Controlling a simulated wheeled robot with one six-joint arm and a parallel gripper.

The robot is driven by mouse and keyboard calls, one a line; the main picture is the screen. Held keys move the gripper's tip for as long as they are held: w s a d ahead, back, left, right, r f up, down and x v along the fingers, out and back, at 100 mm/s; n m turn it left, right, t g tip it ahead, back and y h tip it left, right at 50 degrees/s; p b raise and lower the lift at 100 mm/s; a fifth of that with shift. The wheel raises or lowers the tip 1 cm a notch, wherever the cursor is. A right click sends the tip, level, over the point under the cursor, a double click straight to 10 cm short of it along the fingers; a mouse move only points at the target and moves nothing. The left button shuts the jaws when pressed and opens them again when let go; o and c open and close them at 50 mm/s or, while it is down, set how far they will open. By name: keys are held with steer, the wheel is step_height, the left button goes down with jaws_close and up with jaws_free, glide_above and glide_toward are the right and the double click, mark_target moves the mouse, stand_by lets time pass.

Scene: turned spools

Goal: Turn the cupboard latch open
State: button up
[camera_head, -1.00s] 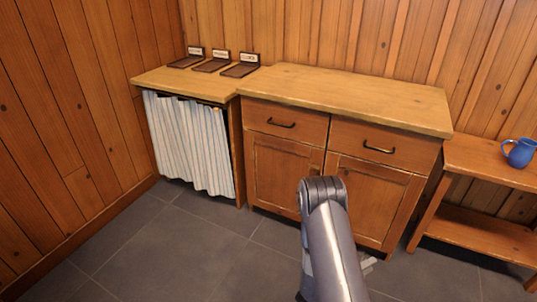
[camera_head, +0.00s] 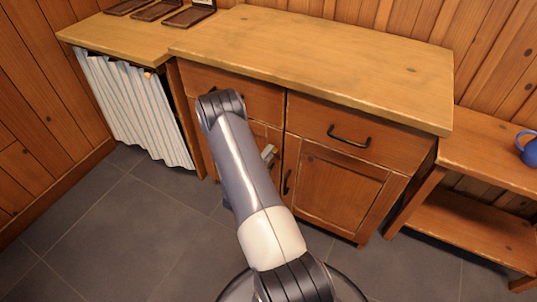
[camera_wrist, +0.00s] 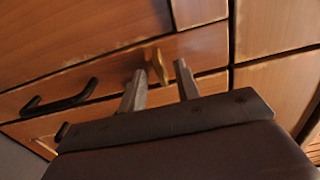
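The cupboard (camera_head: 340,185) has two drawers above two doors. A small brass latch (camera_wrist: 158,66) shows on its wooden front in the wrist view, by the seam between panels. My gripper (camera_wrist: 159,70) is open, with one finger to each side of the latch in that picture. I cannot tell whether the fingers touch it or stop short of it. In the head view a grey part of my gripper (camera_head: 268,154) shows in front of the doors. My arm hides most of the left door and the latch there.
Black handles sit on the right drawer (camera_head: 349,136) and the right door (camera_head: 287,182). A striped curtain (camera_head: 135,105) hangs at the left. A low shelf (camera_head: 470,215) with a blue mug (camera_head: 529,148) stands at the right. The grey floor (camera_head: 150,230) in front is clear.

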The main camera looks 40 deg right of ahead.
steer(key=shift+w+d, duration=0.3)
steer(key=shift+d, duration=0.2)
jaws_close()
